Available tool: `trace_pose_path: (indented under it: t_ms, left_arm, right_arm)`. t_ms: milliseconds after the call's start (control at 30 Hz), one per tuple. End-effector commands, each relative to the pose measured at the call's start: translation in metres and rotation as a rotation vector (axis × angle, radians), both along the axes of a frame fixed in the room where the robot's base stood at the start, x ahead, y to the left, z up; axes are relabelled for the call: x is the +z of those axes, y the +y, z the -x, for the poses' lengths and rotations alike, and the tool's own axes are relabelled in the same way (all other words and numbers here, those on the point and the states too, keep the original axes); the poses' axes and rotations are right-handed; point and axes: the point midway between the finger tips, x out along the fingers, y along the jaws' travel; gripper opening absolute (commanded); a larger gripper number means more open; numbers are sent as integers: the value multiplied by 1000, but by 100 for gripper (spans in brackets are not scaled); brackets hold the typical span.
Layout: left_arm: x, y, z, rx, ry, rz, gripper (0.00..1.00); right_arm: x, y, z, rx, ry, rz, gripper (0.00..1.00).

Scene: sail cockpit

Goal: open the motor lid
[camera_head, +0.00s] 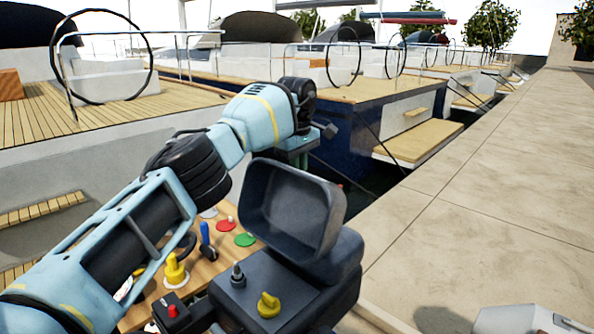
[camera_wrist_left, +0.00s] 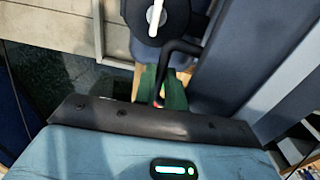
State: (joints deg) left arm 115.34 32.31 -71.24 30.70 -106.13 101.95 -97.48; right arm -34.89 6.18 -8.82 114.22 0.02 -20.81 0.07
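The motor lid (camera_head: 292,205) is a dark grey hollow cover. It stands tilted up above the motor control box (camera_head: 262,290), with its inside facing me. My left arm reaches in from the left, and my left gripper (camera_head: 298,150) is behind the lid's upper edge, its green fingers partly hidden. In the left wrist view the green fingers (camera_wrist_left: 160,88) show with a narrow gap, and a black bent bar runs down near them. Whether they hold anything is unclear. My right gripper is not in view.
The box top carries a black knob (camera_head: 237,276) and a yellow knob (camera_head: 268,305). A wooden panel with coloured controls (camera_head: 226,224) lies left of it, under my left arm. A stone quay (camera_head: 490,210) stretches along the right, and moored boats fill the back.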

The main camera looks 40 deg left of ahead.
Motion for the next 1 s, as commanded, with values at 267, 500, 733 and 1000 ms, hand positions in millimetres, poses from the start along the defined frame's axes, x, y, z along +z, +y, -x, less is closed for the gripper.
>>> trace_pose_path:
  t_ms: [267,500,733,1000]
  left_arm:
    - [-12,-5,-4,-10,-4,3,33]
    - [-11,-4,-4,-10,-3,3,33]
    - [13,-5,-3,-9,-10,2,33]
    - [64,-3,3,-4,-22,0,33]
  right_arm:
    - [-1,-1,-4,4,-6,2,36]
    - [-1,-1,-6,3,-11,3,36]
    - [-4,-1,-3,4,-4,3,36]
    - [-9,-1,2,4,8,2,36]
